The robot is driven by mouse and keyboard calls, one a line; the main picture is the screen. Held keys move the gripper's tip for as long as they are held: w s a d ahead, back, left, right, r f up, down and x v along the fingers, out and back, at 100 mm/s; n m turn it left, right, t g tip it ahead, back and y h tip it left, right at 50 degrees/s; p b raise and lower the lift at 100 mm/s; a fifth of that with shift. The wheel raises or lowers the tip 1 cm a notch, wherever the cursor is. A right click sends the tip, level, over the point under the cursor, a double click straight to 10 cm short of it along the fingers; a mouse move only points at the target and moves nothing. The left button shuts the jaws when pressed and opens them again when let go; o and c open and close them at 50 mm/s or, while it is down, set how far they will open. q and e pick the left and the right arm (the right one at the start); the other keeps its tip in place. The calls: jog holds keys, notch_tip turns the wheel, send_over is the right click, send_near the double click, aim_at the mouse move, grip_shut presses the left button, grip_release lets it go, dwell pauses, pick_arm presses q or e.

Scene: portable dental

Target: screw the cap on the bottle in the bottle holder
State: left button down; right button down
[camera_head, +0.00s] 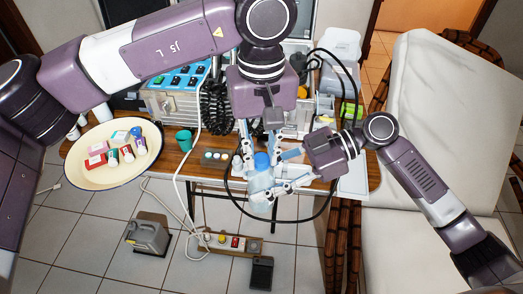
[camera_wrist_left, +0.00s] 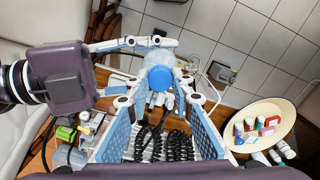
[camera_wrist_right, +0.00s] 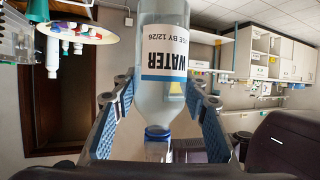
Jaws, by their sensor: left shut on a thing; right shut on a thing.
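The clear water bottle (camera_head: 262,186) is held upright in front of the table's front edge, with the blue cap (camera_head: 262,160) at its top. My right gripper (camera_head: 272,184) comes from the right and is shut on the bottle's body. The right wrist view shows the bottle (camera_wrist_right: 165,85) upside down between its fingers, the cap (camera_wrist_right: 157,133) below. My left gripper (camera_head: 262,148) reaches from above, shut around the cap. In the left wrist view the cap (camera_wrist_left: 160,78) lies between its fingers; finger contact is hard to make out. I cannot make out a bottle holder.
A round cream tray (camera_head: 85,178) with small bottles and boxes stands on the table's left, beside a green cup (camera_head: 184,140). A control box (camera_head: 175,100) and black coiled cables stand behind. A dental chair (camera_head: 445,120) fills the right. A power strip (camera_head: 225,242) lies on the floor.

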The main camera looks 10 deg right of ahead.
pick_arm(q)
jog(key=c, duration=1.6)
grip_release()
notch_tip(320, 180, up, 12)
jog(key=shift+r, duration=0.1)
